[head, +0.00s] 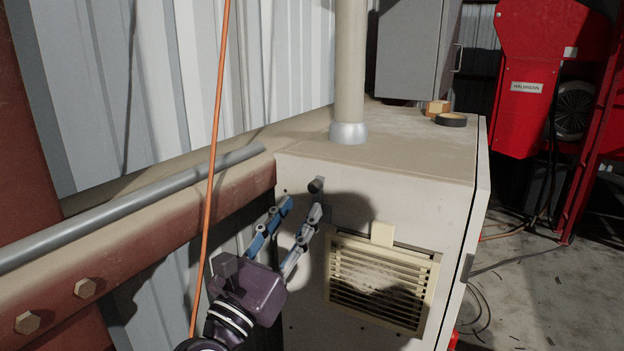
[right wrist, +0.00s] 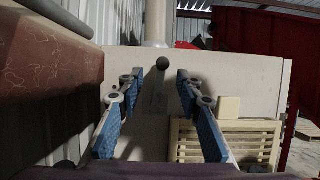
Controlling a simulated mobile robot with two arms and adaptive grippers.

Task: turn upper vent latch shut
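A dark round knob (head: 316,185) stands out from the upper left of the pale cabinet's front. It also shows in the right wrist view (right wrist: 162,63), between the fingertips in the picture. A cream tab (head: 382,234) sits upright at the top edge of the slatted vent (head: 345,285); the tab also shows in the right wrist view (right wrist: 228,107). I cannot tell which of the two is the upper vent latch. My right gripper (head: 303,207) is open and empty, its blue-padded fingers pointing at the knob; contact cannot be made out. My left gripper is not in view.
An orange cable (head: 215,130) hangs left of my right gripper. A grey pipe (head: 130,208) runs along a rusty beam at left. A vertical pipe (head: 349,70), a tape roll (head: 451,119) and a grey box stand on the cabinet (head: 400,155).

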